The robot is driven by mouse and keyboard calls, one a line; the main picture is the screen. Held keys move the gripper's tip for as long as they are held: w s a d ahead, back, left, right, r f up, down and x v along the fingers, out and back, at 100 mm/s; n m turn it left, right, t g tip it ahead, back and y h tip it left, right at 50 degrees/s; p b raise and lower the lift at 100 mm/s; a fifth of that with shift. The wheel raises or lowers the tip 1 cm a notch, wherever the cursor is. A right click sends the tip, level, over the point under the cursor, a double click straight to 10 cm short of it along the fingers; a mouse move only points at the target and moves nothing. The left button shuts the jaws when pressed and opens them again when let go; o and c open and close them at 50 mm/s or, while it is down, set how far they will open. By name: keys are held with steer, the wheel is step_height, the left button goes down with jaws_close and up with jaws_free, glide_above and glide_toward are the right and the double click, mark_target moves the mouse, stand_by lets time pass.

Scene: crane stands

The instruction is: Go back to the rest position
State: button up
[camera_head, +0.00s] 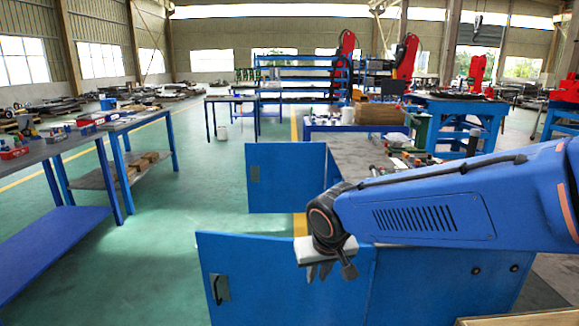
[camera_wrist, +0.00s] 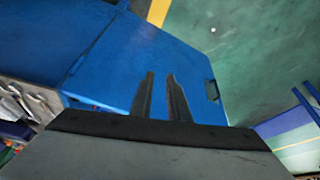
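My gripper (camera_head: 332,274) hangs from the end of my blue arm, pointing down in front of the blue cabinet door. In the wrist view, its two dark fingers (camera_wrist: 160,75) stand apart with a narrow gap. Only the blue panel shows between them, so it is empty. The near cabinet door (camera_head: 285,285) stands open to the left, with a dark handle. It also shows in the wrist view (camera_wrist: 150,50) beyond the fingers. I cannot tell the exact distance from the gripper to the door.
The far cabinet door (camera_head: 287,178) is also swung open to the left. Small items lie on the bench top (camera_head: 362,160) behind my arm. Work tables (camera_head: 60,150) stand at the left. The green floor (camera_head: 195,225) between them and the doors is clear.

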steer(key=s+d+r+m, duration=0.1)
steer(key=s+d+m, duration=0.1)
steer(key=s+d, duration=1.7)
steer(key=d, duration=0.3)
steer(key=shift+s+r+m+h, duration=0.2)
steer(key=shift+r+m+h, duration=0.1)
steer(key=shift+h, duration=0.1)
